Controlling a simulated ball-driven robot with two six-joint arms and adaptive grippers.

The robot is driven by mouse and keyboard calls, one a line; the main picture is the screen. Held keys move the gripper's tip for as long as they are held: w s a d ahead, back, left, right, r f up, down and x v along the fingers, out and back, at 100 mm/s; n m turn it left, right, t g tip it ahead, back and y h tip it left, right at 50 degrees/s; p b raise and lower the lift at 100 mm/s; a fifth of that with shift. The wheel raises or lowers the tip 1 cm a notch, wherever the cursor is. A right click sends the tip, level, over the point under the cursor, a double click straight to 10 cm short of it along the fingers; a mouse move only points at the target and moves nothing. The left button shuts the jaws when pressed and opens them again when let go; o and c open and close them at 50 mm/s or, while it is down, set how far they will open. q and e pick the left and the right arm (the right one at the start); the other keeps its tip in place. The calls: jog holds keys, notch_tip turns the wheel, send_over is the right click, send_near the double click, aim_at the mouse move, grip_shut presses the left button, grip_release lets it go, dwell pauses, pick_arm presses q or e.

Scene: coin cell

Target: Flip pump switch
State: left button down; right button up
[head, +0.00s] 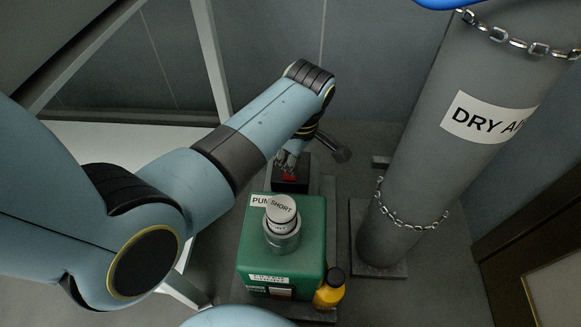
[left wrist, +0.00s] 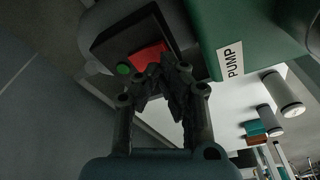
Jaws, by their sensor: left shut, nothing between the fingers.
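The pump is a green box (head: 310,262) on the floor, with a grey cylinder (head: 281,236) on top. Behind it is a black switch box (head: 291,182) with a red switch (head: 289,176). In the left wrist view the red switch (left wrist: 148,57) and a round green light (left wrist: 123,69) show on the black box face, beside the PUMP label (left wrist: 230,60). My left gripper (head: 287,160) is shut and empty, its fingertips (left wrist: 163,68) right at the red switch; whether they touch it I cannot tell. My right gripper is not in view.
A large grey DRY AIR cylinder (head: 408,170) with chains stands right of the pump. A yellow bottle (head: 329,288) with a black cap stands at the pump's front right corner. A white frame post (head: 209,60) rises behind my left arm.

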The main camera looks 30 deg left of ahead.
pick_arm(q)
jog(key=shift+f+b, duration=0.55)
jog(key=shift+f, duration=0.55)
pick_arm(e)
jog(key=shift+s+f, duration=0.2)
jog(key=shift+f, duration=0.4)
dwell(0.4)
pick_arm(q)
jog(key=shift+w+r+p, duration=0.1)
jog(key=shift+r+p, duration=0.5)
jog(key=shift+r, duration=0.1)
notch_tip(320, 180, up, 3)
jog(key=p, duration=0.3)
jog(key=shift+f, duration=0.1)
jog(key=shift+r+p, duration=1.25)
jog(key=shift+r, duration=0.2)
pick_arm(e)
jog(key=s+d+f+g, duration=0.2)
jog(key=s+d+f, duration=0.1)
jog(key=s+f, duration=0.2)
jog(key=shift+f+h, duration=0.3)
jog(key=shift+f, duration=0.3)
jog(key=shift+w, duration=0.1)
